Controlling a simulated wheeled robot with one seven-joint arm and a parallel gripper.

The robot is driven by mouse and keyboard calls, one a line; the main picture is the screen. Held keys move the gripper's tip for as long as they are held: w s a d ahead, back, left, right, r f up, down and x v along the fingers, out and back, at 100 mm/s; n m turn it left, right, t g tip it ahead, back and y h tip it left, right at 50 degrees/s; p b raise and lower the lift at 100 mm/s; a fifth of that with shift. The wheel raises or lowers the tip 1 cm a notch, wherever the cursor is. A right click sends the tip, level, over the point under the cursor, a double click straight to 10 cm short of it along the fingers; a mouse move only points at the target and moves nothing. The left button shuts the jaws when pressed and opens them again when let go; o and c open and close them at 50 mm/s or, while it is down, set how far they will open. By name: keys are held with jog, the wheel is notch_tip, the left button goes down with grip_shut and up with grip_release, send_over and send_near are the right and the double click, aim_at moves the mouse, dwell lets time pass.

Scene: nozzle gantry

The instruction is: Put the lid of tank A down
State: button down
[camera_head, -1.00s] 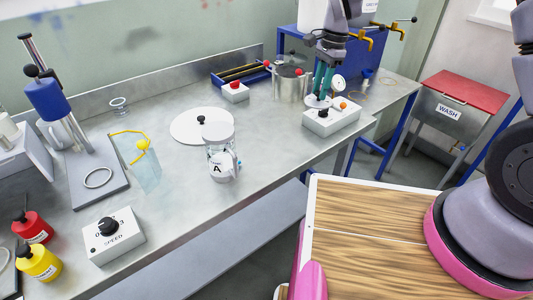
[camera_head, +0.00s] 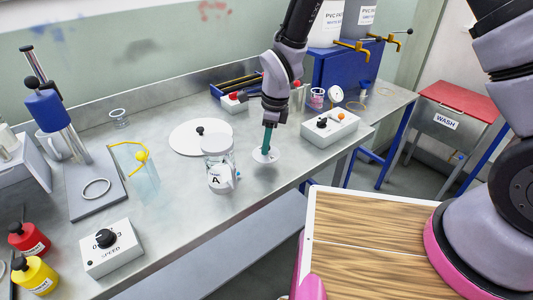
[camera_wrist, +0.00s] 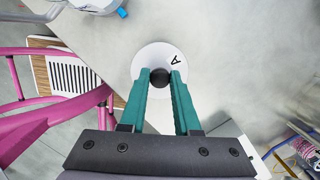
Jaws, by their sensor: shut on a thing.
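The lid of tank A (camera_head: 265,156) is a small white disc with a black knob. In the wrist view the lid (camera_wrist: 150,58) shows a letter A, and its knob (camera_wrist: 160,77) sits between my fingertips. My gripper (camera_head: 268,147), with green fingers, is shut on the knob and holds the lid level, right of tank A. The wrist view shows my gripper (camera_wrist: 160,80) from above. I cannot tell whether the lid touches the bench. Tank A (camera_head: 220,170) is a clear jar labelled A, standing upright with a small blue part at its right side.
A larger white disc with a black knob (camera_head: 190,138) lies behind tank A. A white control box (camera_head: 330,129) stands right of the lid. The speed box (camera_head: 111,247) and bottles are at the left. The bench (camera_head: 170,205) is bare in front of tank A.

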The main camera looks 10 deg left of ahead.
jog(key=shift+f, duration=1.85)
jog(key=c, duration=0.6)
grip_release()
jog(key=shift+f, duration=0.15)
